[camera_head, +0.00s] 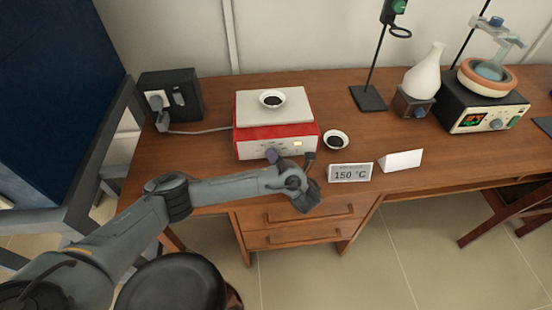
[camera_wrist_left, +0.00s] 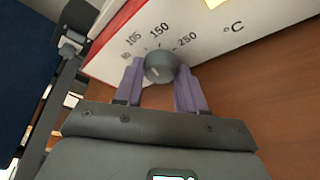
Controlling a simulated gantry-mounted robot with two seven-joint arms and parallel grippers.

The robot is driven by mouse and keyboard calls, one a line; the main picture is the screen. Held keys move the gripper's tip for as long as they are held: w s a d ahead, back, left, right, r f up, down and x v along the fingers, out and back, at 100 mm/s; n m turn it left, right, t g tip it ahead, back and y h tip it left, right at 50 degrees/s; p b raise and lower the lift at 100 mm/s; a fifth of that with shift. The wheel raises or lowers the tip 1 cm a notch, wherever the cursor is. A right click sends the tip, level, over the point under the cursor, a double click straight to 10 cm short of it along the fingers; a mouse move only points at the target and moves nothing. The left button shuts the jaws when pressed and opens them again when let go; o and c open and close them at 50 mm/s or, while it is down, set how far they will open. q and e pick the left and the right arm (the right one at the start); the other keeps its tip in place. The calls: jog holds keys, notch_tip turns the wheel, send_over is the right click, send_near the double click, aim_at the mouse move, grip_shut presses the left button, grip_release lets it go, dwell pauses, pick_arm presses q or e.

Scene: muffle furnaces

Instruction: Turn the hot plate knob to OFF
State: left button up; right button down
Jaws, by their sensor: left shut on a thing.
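The hot plate (camera_head: 276,140) is a red and white box on the wooden desk, with a white top plate and a front panel. Its grey round knob (camera_wrist_left: 159,67) shows in the left wrist view, on the white panel. The marks 105, 150 and 250 are around it, with °C to the right and a small blurred mark at the left. My left gripper (camera_head: 275,156) is at the panel's lower front edge; its purple fingers (camera_wrist_left: 160,75) stand either side of the knob, shut on it. In the head view the gripper hides the knob. I cannot read the knob's pointer clearly.
A dish with dark contents (camera_head: 272,99) sits on the plate; another (camera_head: 336,140) stands to its right. A 150 °C sign (camera_head: 350,173) and a blank white card (camera_head: 401,160) stand near the desk's front edge. A socket box (camera_head: 172,94) is at left.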

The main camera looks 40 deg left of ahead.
pick_arm(q)
jog(key=shift+r, duration=0.1)
jog(key=shift+a+r+n+h+p, duration=0.1)
jog(key=shift+n+h+p, duration=0.2)
jog(key=shift+n+p, duration=0.3)
jog(key=shift+s+a+n+t+h, duration=0.15)
jog(key=shift+n+t+h, duration=0.25)
jog(key=shift+n, duration=0.5)
jog(key=shift+n+h, duration=0.5)
jog(key=shift+n, duration=0.1)
jog(key=shift+s+n+t+h+b, duration=0.1)
jog(key=shift+n+t+h+b, duration=0.25)
jog(key=shift+n+b, duration=0.25)
jog(key=n+t+h+b, duration=0.1)
jog(key=n+b, duration=0.1)
jog(key=b, duration=0.4)
jog(key=n+t+h+b, duration=0.1)
jog(key=n+t+b, duration=0.1)
jog(key=b, duration=0.4)
jog(key=n+t+h+b, duration=0.1)
jog(key=n+b, duration=0.2)
jog(key=b, duration=0.3)
jog(key=shift+s+a+f+n+t, duration=0.25)
jog(key=shift+s+a+f+n, duration=0.05)
jog(key=shift+s+a+f, duration=0.1)
jog(key=shift+r+n+h+b, duration=0.25)
jog(key=shift+n+b, duration=0.15)
jog(key=shift+b, duration=0.45)
